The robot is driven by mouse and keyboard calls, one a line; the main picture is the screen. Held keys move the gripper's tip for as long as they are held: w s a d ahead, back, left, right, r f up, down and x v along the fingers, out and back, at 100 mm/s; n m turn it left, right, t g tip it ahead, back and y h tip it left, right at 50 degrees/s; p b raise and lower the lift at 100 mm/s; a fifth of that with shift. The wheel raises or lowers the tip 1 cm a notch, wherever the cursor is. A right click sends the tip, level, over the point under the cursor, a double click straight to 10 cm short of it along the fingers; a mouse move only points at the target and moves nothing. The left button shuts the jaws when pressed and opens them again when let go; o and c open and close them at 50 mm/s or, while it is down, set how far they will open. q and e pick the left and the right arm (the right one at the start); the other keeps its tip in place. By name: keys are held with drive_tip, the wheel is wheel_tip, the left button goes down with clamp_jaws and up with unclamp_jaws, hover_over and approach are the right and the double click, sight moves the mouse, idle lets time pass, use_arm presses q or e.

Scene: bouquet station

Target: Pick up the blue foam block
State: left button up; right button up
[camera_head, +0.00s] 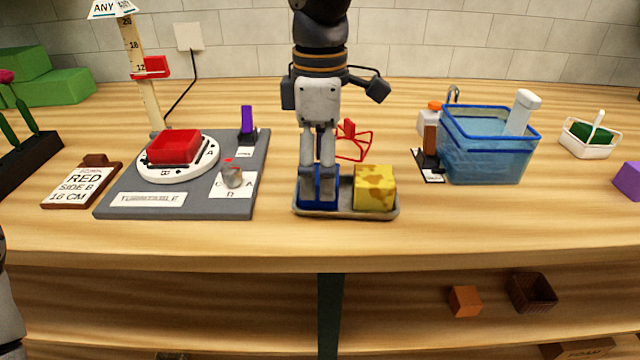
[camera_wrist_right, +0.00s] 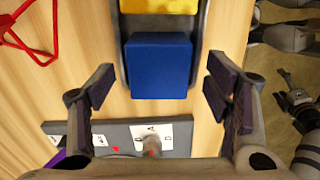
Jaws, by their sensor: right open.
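The blue foam block (camera_head: 319,201) sits at the left end of a small grey tray (camera_head: 345,211). In the right wrist view the block (camera_wrist_right: 158,66) shows its flat top, with nothing lying on it. My right gripper (camera_head: 319,178) points down at the block in the head view, its fingers covering much of it. In the right wrist view the fingers (camera_wrist_right: 158,100) are spread wide with a gap to either side of the block, and nothing is held. Whether the fingertips reach below the block's top is unclear. My left gripper does not show clearly.
A yellow sponge-like block (camera_head: 375,187) shares the tray, right of the blue block. A red wire-frame object (camera_head: 352,142) stands behind the tray. A turntable board (camera_head: 112,197) lies left, and a blue water basin (camera_head: 484,165) right. The table's front edge is close.

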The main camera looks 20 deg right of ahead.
wheel_tip(320, 180, down, 2)
drive_tip(key=c, duration=1.3)
drive_tip(key=shift+c, duration=0.2)
drive_tip(key=shift+w+r, duration=0.1)
drive_tip(key=shift+r, duration=0.05)
